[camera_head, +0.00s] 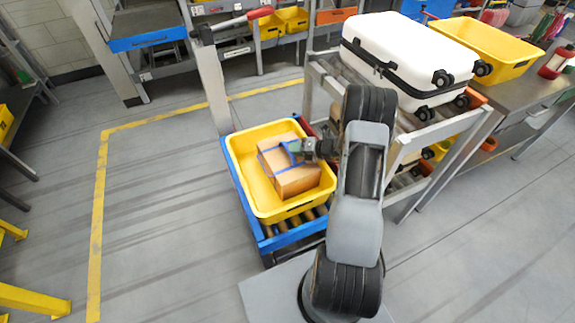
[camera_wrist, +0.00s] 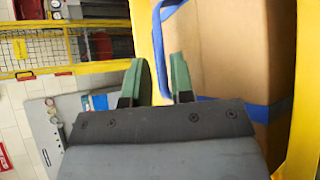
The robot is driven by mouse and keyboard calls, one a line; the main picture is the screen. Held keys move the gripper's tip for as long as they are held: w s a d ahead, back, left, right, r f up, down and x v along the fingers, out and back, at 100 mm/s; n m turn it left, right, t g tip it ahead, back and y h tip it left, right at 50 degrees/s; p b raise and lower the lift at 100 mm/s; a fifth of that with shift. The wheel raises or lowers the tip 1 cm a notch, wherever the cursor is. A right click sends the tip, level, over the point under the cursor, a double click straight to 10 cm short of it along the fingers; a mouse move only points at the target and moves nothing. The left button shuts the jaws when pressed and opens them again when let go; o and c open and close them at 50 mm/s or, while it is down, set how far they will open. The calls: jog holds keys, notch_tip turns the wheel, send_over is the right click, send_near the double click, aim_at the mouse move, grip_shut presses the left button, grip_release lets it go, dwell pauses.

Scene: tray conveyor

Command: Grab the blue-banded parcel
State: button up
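The blue-banded parcel (camera_head: 297,182) is a brown cardboard box lying in a yellow tray (camera_head: 246,175). Blue bands cross its top, and a raised blue strap shows near my gripper. In the wrist view the parcel (camera_wrist: 235,50) fills the right side, with a blue band low on its face. My gripper (camera_head: 297,148) is over the parcel's top in the head view. In the wrist view its two green fingers (camera_wrist: 162,80) are apart, and the blue strap (camera_wrist: 158,45) runs down between them. Contact with the strap is not clear.
The tray sits on a blue-framed roller conveyor (camera_head: 262,240). A grey post (camera_head: 212,85) rises behind the parcel's tray. The floor at left is mostly clear.

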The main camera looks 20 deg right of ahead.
jog(key=shift+x, duration=1.95)
grip_shut()
